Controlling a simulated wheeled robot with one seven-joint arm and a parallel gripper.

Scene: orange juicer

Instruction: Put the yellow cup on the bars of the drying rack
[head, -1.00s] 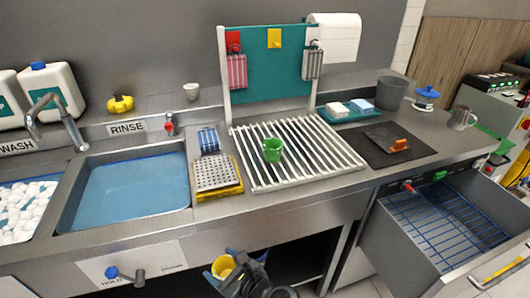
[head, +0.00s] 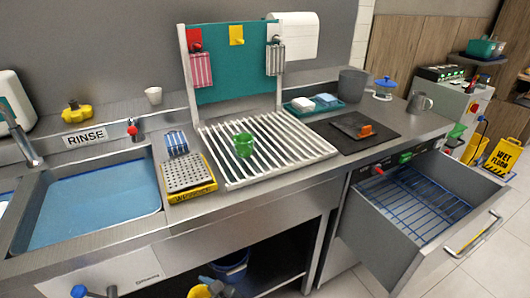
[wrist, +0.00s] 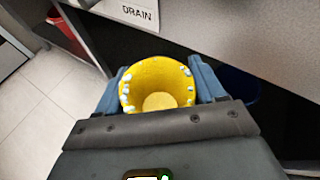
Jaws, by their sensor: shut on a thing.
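The yellow cup (wrist: 158,80) is between the blue fingers of my gripper (wrist: 158,88) in the wrist view, its open mouth facing the camera. White spots dot its inner rim. My gripper is shut on it. In the head view the cup (head: 199,291) shows only in part at the bottom edge, below the counter front and in front of the open lower space. The drying rack (head: 290,150) lies on the counter, with white parallel bars and a teal back panel. My gripper is well below and in front of it, apart from it.
A perforated tray (head: 188,174) lies left of the rack, beside the rinse sink (head: 90,205). An open drawer (head: 420,205) juts out at right. A blue bucket (head: 231,267) stands below the counter.

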